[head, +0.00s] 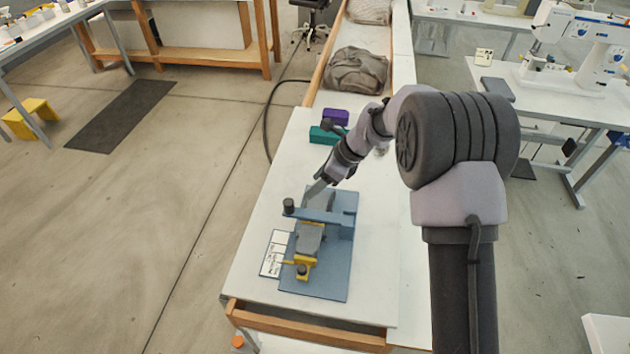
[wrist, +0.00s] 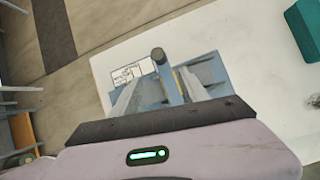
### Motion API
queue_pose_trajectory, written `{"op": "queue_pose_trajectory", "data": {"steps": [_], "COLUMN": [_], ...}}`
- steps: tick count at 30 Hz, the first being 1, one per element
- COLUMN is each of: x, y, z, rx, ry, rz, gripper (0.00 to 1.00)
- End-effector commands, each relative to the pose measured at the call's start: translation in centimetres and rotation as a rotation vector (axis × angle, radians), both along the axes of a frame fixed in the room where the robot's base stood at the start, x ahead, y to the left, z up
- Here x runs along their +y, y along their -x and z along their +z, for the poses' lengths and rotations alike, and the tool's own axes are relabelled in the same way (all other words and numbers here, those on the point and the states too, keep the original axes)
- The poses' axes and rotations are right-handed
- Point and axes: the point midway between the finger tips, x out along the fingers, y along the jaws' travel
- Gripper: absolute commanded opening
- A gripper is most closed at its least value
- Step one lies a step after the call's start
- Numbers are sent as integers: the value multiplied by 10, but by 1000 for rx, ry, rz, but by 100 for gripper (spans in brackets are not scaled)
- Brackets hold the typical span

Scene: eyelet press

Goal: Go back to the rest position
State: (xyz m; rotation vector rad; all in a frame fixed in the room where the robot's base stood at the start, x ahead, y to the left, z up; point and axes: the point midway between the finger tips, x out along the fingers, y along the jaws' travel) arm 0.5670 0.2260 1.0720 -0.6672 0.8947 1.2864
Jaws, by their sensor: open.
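My gripper (head: 322,187) is over the back part of the blue eyelet press (head: 322,278), near its raised blue crossbar with a black knob. In the wrist view, the two fingers of my gripper (wrist: 155,97) stand apart, with the press (wrist: 212,70) and its dark knob between and beyond them. Nothing shows held between the fingers. The press stands on the white table (head: 375,270). A grey block and a yellow part (head: 305,268) sit at its front. I cannot tell whether the fingers touch the press.
A printed card (head: 273,254) lies left of the press. A green box (head: 327,135) and a purple box (head: 336,117) stand behind it. A grey cloth heap (head: 356,70) lies farther back. A black cable hangs at the table's left edge. The table right of the press is clear.

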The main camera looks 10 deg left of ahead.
Motion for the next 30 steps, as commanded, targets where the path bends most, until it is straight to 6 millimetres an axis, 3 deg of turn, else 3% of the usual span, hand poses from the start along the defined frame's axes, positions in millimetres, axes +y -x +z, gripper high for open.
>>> {"op": "queue_pose_trajectory", "data": {"steps": [5,7,9,11,13,16,18,22,25,30], "x": [0,-7,-24,-47,-77,-116,-140,-170,-182,-187], "y": [0,4,17,41,83,152,201,271,299,311], "z": [1,13,41,70,100,120,119,98,83,77], "rx": [-4,-42,-140,-256,-401,-585,-690,-815,-856,-871], "ry": [1,11,40,88,166,299,400,568,649,686], "rz": [3,36,125,242,401,630,783,1016,1124,1178], "gripper": [52,52,52,52,52,52,52,52,52,52]}}
